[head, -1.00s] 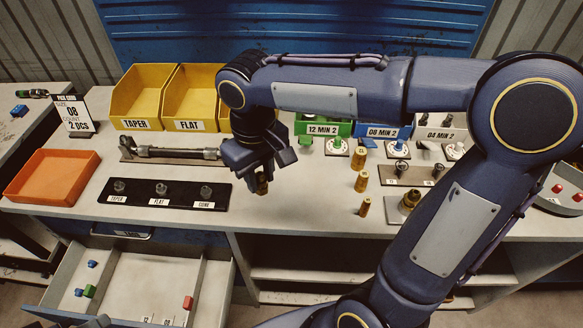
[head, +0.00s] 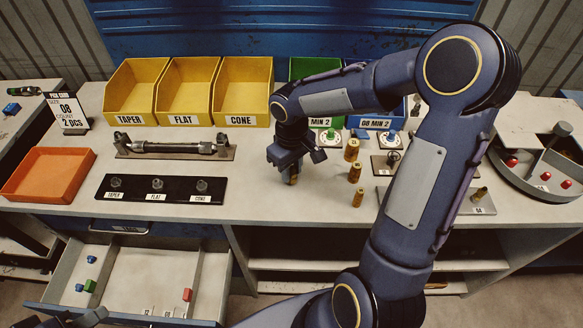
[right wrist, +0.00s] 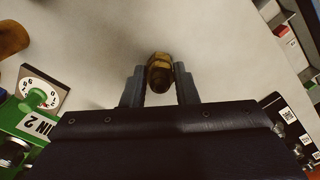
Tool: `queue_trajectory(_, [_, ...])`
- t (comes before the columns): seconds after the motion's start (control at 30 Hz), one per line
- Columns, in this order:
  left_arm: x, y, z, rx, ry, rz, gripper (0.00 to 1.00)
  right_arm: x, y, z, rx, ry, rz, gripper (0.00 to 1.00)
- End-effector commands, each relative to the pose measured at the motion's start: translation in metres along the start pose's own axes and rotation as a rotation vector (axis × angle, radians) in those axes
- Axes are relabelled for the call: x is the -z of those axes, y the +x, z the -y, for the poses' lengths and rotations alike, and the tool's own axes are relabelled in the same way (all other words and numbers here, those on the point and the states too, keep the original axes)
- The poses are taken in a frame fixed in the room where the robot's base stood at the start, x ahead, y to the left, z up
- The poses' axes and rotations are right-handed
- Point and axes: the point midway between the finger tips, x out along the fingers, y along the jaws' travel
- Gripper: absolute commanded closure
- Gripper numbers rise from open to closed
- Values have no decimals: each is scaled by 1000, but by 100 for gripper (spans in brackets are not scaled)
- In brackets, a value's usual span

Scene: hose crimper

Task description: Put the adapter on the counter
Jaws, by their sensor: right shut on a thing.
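A brass adapter (head: 293,179) is held upright under my right gripper (head: 291,170), over the bare middle of the grey counter (head: 262,198). In the right wrist view the adapter (right wrist: 160,72) sits between the two fingers of my right gripper (right wrist: 160,84), which are shut on it. The adapter's lower end is at or just above the counter; I cannot tell if it touches. A dark part at the bottom left edge of the head view looks like my left gripper (head: 88,318); its fingers cannot be made out.
Brass fittings (head: 355,172) stand in a row just right of my right gripper. A black rack (head: 160,190), a tool on a plate (head: 175,147) and an orange tray (head: 48,175) lie left. Yellow bins (head: 242,90) stand behind. An open drawer (head: 140,280) is below.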

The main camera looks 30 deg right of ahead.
Motion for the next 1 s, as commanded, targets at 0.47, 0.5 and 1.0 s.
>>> queue_trajectory(0.47, [-1,2,1,0,0,0,64,0,4,0,0,0,-1,63])
queue_trajectory(0.5, [-1,2,1,0,0,0,64,0,4,0,0,0,-1,58])
queue_trajectory(1.0, [0,0,0,0,0,0,64,1,-12,0,-2,2,-5,52])
